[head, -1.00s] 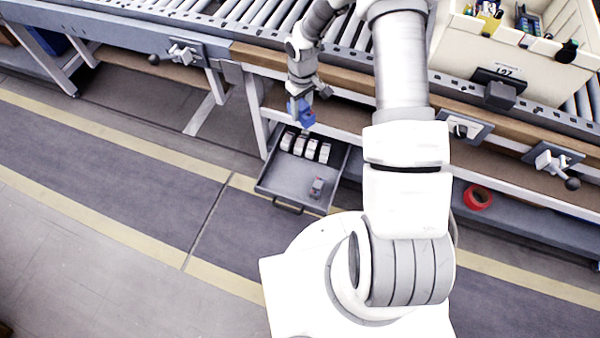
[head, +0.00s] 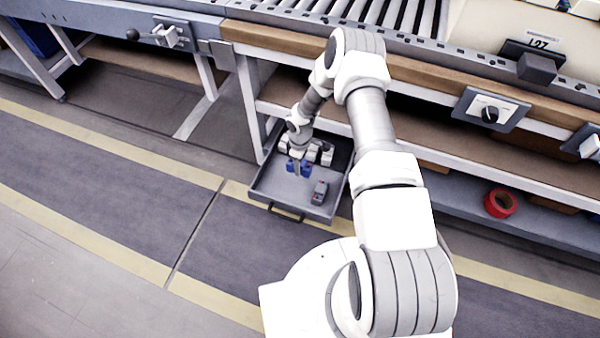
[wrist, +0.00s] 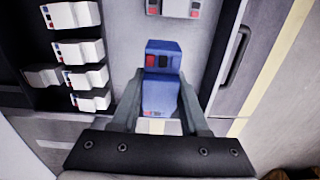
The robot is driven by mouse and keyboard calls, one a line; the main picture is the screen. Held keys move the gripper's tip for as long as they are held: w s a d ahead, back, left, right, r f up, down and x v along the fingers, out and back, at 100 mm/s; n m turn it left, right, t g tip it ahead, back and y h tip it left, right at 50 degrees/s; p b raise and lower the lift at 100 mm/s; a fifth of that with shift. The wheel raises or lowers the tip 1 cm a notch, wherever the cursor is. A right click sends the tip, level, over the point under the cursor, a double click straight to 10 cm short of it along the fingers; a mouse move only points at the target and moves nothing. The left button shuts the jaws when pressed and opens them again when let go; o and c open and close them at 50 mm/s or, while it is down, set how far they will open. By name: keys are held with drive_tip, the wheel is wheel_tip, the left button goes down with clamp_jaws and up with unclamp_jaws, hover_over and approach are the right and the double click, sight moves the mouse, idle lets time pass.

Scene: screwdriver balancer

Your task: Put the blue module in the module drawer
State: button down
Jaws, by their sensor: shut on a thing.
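The blue module (wrist: 162,85) is held between the two fingers of my gripper (wrist: 160,105) in the wrist view. In the head view the blue module (head: 303,167) shows low over the open module drawer (head: 268,187), partly hidden by my gripper (head: 297,165). I cannot tell whether it touches the drawer floor. The drawer floor also shows in the wrist view (wrist: 180,40). A grey module (head: 319,192) lies on the drawer floor in front of the blue one, to the right.
Several white modules (wrist: 80,50) stand in a row in the dark rear part of the drawer. The drawer's front handle (head: 286,212) faces the aisle. A red tape roll (head: 500,203) lies on the lower shelf at the right. The drawer's left front floor is clear.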

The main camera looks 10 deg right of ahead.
wheel_tip(320, 180, down, 6)
drive_tip(key=b, duration=0.2)
drive_tip(key=shift+s+r+b, duration=0.1)
drive_tip(key=shift+r+b, duration=0.1)
drive_tip(key=shift+b, duration=0.1)
drive_tip(key=shift+f, duration=2.05)
drive_tip(key=shift+c, duration=1.7)
unclamp_jaws()
wheel_tip(320, 180, up, 18)
drive_tip(key=p, duration=0.6)
drive_tip(key=shift+f+p, duration=0.25)
drive_tip(key=shift+p, duration=0.05)
